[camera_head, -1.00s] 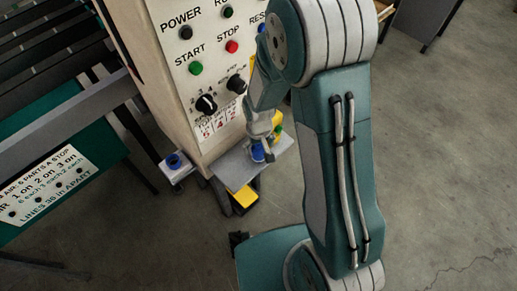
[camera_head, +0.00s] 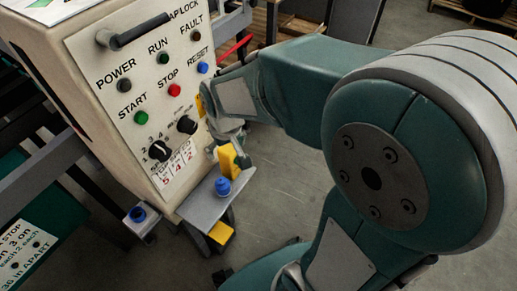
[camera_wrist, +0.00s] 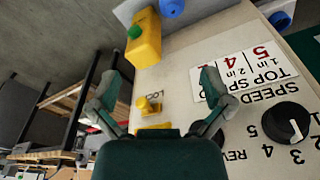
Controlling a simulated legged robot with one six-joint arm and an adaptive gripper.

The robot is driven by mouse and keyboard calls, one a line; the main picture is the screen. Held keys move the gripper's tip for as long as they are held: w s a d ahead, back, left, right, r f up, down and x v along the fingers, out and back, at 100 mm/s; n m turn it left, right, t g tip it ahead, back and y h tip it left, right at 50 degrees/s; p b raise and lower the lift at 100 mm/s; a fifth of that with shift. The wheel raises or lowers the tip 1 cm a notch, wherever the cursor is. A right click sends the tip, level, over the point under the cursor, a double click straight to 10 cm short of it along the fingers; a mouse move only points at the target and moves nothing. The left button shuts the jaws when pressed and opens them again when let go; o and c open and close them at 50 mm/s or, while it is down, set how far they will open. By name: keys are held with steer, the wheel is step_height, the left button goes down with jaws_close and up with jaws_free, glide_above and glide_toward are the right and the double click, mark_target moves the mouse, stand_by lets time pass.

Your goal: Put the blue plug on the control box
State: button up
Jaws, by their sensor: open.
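The control box (camera_head: 80,45) stands at the left with its labelled panel facing right. The blue plug (camera_head: 223,187) stands on a grey shelf (camera_head: 190,207) at the box's foot; in the wrist view it shows in part at the top edge (camera_wrist: 172,8). A yellow block (camera_head: 227,162) is beside the plug; in the wrist view it carries a green knob (camera_wrist: 134,32). My gripper (camera_head: 230,135) is above the block and close to the panel. In the wrist view its fingers (camera_wrist: 160,92) are spread and empty, with the panel beyond them.
A small bracket with a blue ring (camera_head: 138,214) sits left of the shelf. Knobs (camera_head: 160,151) and buttons stand out from the panel, with a black handle (camera_head: 140,32) above. A small yellow lock part (camera_wrist: 150,104) is on the panel.

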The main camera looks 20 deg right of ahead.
steer(key=s+d+r+m+t, duration=0.1)
steer(key=s+d+r+t, duration=0.3)
steer(key=s+r, duration=0.8)
steer(key=shift+s+d+m, duration=0.2)
steer(key=shift+d+m, duration=0.1)
steer(key=shift+d, duration=0.1)
stand_by(0.6)
